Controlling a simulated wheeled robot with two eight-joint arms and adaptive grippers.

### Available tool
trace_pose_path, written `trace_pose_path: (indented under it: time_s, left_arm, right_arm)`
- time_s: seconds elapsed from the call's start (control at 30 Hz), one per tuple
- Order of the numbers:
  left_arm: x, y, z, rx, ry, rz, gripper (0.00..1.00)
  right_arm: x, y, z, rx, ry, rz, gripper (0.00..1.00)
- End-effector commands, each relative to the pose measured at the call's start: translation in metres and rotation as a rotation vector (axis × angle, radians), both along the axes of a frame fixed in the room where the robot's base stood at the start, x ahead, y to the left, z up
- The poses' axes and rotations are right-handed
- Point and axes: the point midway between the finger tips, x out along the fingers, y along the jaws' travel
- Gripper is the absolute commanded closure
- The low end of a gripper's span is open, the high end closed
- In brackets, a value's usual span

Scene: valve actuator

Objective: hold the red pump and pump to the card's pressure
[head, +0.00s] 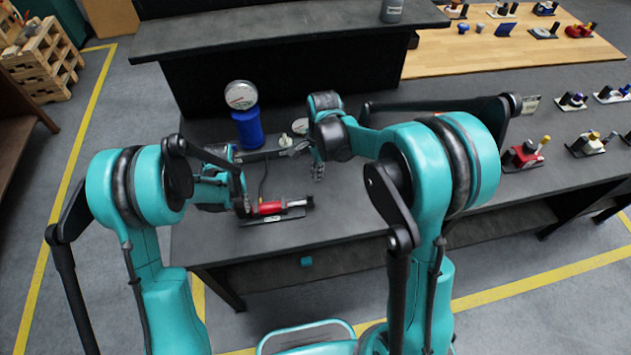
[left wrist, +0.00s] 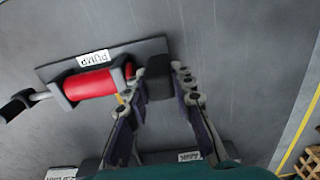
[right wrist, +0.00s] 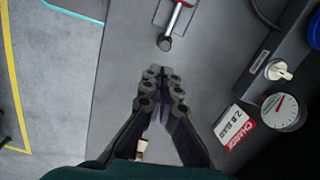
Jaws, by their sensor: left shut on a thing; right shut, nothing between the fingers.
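The red pump (head: 270,208) lies on its dark base plate on the table; its label reads PUMP in the left wrist view (left wrist: 90,84). My left gripper (head: 245,208) is shut on the dark block (left wrist: 158,78) at the pump's end. The pump's rod and black handle (left wrist: 15,108) stick out at the other end; the handle also shows in the right wrist view (right wrist: 165,43). My right gripper (right wrist: 160,80) is shut and empty, short of the handle, above the table. The card (right wrist: 235,128) reads CHARGE 2.8 BAR. A small gauge (right wrist: 283,111) has a red needle; its reading is unclear.
A cream valve knob (right wrist: 279,70) sits on a dark block beside the gauge. A blue cylinder (head: 248,128) with a large gauge (head: 241,95) stands behind the pump. A raised shelf (head: 280,32) lies further back. Several small devices stand at the right. Bare tabletop lies around the pump.

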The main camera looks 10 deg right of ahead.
Motion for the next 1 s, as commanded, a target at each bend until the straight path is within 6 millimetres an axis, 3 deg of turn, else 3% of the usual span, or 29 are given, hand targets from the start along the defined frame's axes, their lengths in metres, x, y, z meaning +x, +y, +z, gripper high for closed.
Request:
trace_pose_path:
  time_s: [0.03, 0.2, 0.4, 0.67, 1.0]
  left_arm:
    - [0.000, 0.000, 0.000, 0.000, 0.000, 0.000, 1.00]
    - [0.000, 0.000, 0.000, 0.000, 0.000, 0.000, 1.00]
    - [0.000, 0.000, 0.000, 0.000, 0.000, 0.000, 1.00]
    - [0.000, 0.000, 0.000, 0.000, 0.000, 0.000, 1.00]
    - [0.000, 0.000, 0.000, 0.000, 0.000, 0.000, 1.00]
  right_arm:
    - [-0.003, -0.015, -0.003, 0.034, 0.002, -0.058, 1.00]
    - [-0.016, -0.055, -0.009, 0.182, -0.001, -0.256, 1.00]
    - [-0.026, -0.082, -0.010, 0.300, -0.014, -0.405, 1.00]
    - [-0.025, -0.078, -0.031, 0.324, -0.016, -0.433, 1.00]
    - [-0.017, -0.052, -0.098, 0.324, -0.017, -0.432, 1.00]
